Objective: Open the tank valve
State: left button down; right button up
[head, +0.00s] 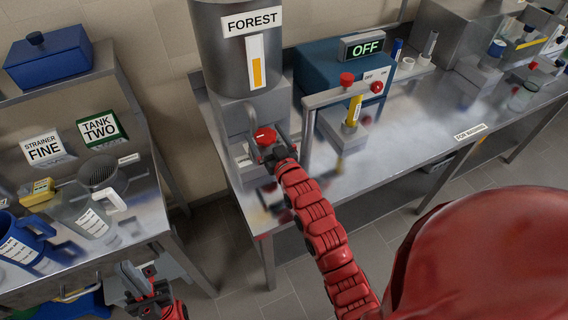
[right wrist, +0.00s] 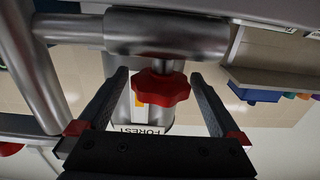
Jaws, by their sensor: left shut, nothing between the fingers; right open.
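The tank (head: 222,50) is a grey metal cylinder labelled FOREST with an orange level strip. Its valve has a red lobed knob (head: 265,136) low on the front. My right gripper (head: 269,150) is at the knob. In the right wrist view the red knob (right wrist: 161,89) sits between the two open fingers of my right gripper (right wrist: 160,100), with gaps on both sides. A metal pipe body (right wrist: 165,35) joins the knob's stem. My left gripper (head: 146,287) is shut and empty at the lower left, away from the tank.
The left table holds a blue jug (head: 28,243), a clear jug (head: 86,214), a strainer (head: 100,175) and signs. Floor shows between the tables.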

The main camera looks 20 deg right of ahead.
jog(key=s+b, duration=0.1)
jog(key=s, duration=1.3)
jog(key=shift+s+d, duration=0.2)
jog(key=shift+d, duration=0.2)
